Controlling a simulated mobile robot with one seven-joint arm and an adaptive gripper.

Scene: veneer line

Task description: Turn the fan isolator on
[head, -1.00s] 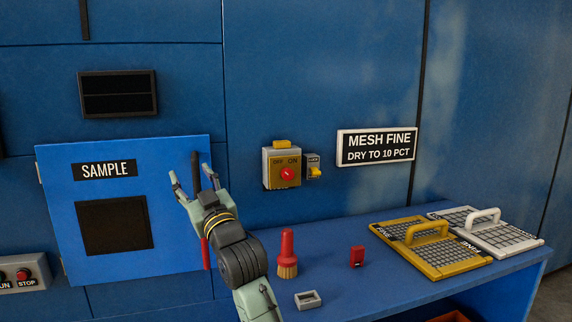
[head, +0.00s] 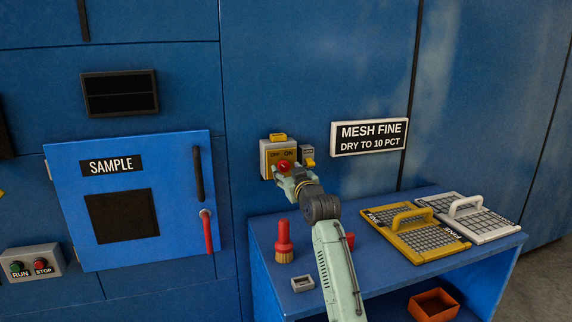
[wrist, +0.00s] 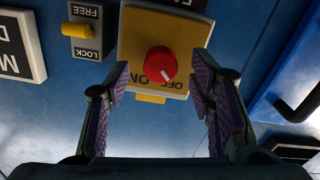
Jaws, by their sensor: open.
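The fan isolator is probably the yellow switch box (head: 266,160) with OFF and ON lettering on the blue wall. Its red round knob (head: 284,166) also shows in the wrist view (wrist: 160,62), where the picture is upside down. The knob's white mark points toward the OFF lettering. My gripper (wrist: 162,80) is open, with one finger on each side of the knob; contact cannot be told. In the head view my gripper (head: 289,172) covers the lower part of the box. A small FREE/LOCK switch with a yellow lever (wrist: 75,30) sits beside the box.
A MESH FINE sign (head: 369,136) is right of the switches. Left is the SAMPLE door (head: 75,215) with a red-handled lever (head: 208,232). The bench below holds a red brush (head: 283,240), a small grey tray (head: 302,284) and yellow and white mesh frames (head: 405,240).

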